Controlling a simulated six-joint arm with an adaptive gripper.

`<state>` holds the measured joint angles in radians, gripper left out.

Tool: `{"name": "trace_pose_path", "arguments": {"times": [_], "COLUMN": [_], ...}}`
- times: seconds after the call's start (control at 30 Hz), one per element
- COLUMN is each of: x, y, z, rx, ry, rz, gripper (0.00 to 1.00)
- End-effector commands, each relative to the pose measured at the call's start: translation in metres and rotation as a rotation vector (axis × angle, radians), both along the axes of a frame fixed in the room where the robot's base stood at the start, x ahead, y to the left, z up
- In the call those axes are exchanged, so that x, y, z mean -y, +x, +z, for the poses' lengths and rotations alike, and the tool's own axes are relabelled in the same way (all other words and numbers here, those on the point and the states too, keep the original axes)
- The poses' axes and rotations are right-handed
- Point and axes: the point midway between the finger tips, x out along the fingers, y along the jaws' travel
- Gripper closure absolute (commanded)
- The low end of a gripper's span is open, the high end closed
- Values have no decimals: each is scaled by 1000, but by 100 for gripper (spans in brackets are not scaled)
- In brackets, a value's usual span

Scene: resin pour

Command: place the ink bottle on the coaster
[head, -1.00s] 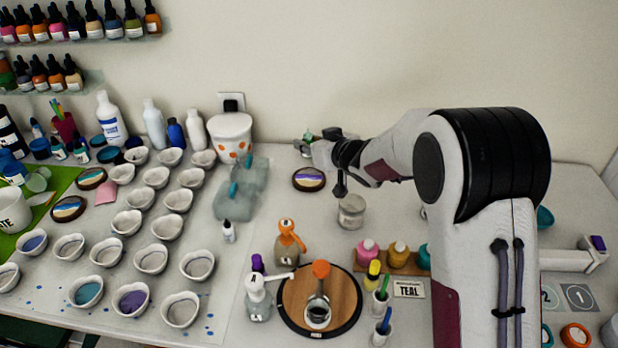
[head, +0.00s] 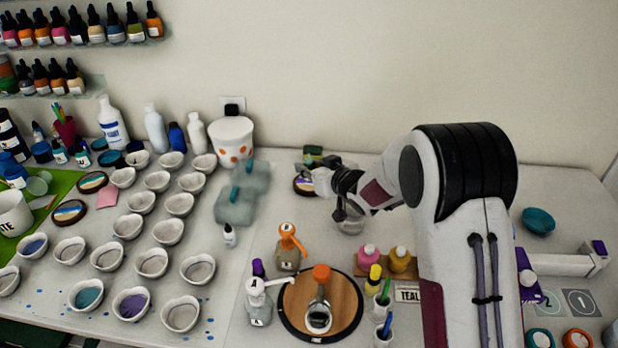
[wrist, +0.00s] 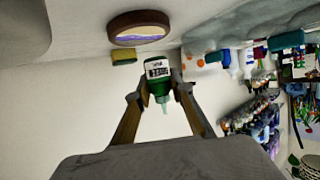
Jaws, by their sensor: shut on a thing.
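My gripper (wrist: 160,80) is shut on a small green ink bottle (wrist: 158,80) with a white label and a pale nozzle. The wrist view is upside down, so the bottle looks roughly upright. In the head view my gripper (head: 313,168) is at the back of the table, and the green of the bottle (head: 313,153) shows just behind it. The coaster (head: 299,187), round with a dark rim, lies partly hidden under my gripper. In the wrist view the coaster (wrist: 138,27) shows purple and white bands; the bottle appears apart from it.
A yellow-green block (wrist: 124,57) shows beside the coaster in the wrist view. A clear jar (head: 350,226) stands just in front of my wrist. Blue-grey blocks (head: 238,207) and a spotted white tub (head: 231,140) stand to the left. A wooden turntable (head: 340,295) is in front.

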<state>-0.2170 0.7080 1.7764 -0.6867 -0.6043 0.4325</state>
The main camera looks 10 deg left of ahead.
Motion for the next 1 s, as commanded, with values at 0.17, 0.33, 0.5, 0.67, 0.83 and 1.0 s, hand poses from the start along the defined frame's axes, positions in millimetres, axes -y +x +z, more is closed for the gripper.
{"name": "trace_pose_path", "arguments": {"times": [0.17, 0.33, 0.5, 0.67, 0.83, 1.0], "x": [0, 0, 0, 0, 0, 0], "y": [0, 0, 0, 0, 0, 0], "z": [-5, -22, -35, -37, -37, -40], "rx": [-1, -2, -1, 1, 0, 0], "ry": [0, 0, -1, 1, 0, 0], "rz": [0, 0, 0, 0, 0, -1], "gripper": [99, 99, 99, 99, 99, 99]}}
